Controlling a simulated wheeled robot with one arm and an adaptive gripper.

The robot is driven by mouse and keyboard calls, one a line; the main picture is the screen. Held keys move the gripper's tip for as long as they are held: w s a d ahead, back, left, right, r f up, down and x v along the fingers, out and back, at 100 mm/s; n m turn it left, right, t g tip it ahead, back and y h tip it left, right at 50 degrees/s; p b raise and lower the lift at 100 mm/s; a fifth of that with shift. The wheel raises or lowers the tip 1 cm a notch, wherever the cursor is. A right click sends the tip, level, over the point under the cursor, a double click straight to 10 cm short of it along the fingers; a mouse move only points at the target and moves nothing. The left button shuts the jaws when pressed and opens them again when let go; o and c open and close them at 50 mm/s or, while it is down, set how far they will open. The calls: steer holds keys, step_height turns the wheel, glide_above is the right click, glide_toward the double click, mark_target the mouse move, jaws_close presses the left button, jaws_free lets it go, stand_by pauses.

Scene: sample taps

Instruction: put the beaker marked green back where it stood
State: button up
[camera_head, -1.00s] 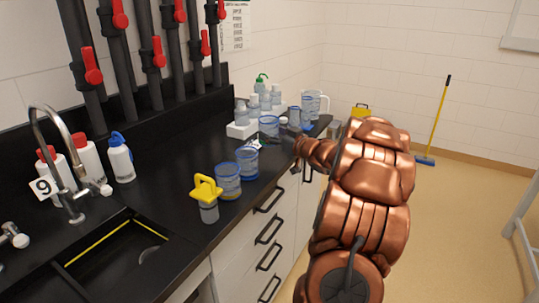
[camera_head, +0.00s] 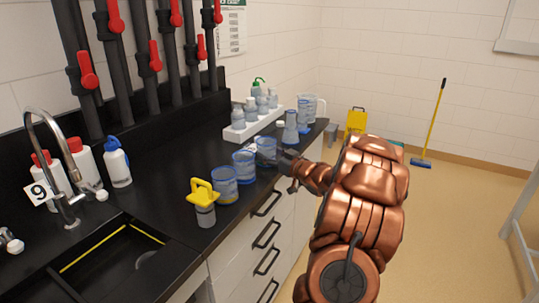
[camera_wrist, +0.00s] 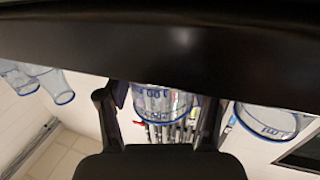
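A clear blue-rimmed beaker (camera_head: 266,150) is at my gripper (camera_head: 284,161), at the far end of a row of three. The wrist view, which looks upside down, shows this beaker (camera_wrist: 162,102) between my two black fingers (camera_wrist: 158,112), which close in on both its sides. I cannot tell whether its base touches the counter. The middle beaker (camera_head: 244,165) and near beaker (camera_head: 224,183) stand toward the sink. No green mark is readable on any beaker.
A white rack (camera_head: 250,128) of bottles stands behind, with a flask (camera_head: 290,128) and a jug (camera_head: 313,106) at the far end. A yellow-handled container (camera_head: 203,203) stands near the sink (camera_head: 118,262). The black counter (camera_head: 165,165) is clear left of the beakers.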

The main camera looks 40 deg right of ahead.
steer(key=o, duration=0.5)
steer(key=shift+c, duration=0.2)
steer(key=shift+r, duration=0.1)
steer(key=shift+s, duration=0.1)
steer(key=s, duration=1.1)
steer(key=shift+s+a+b, duration=0.15)
steer(key=shift+s+b, duration=0.2)
steer(key=shift+s, duration=0.05)
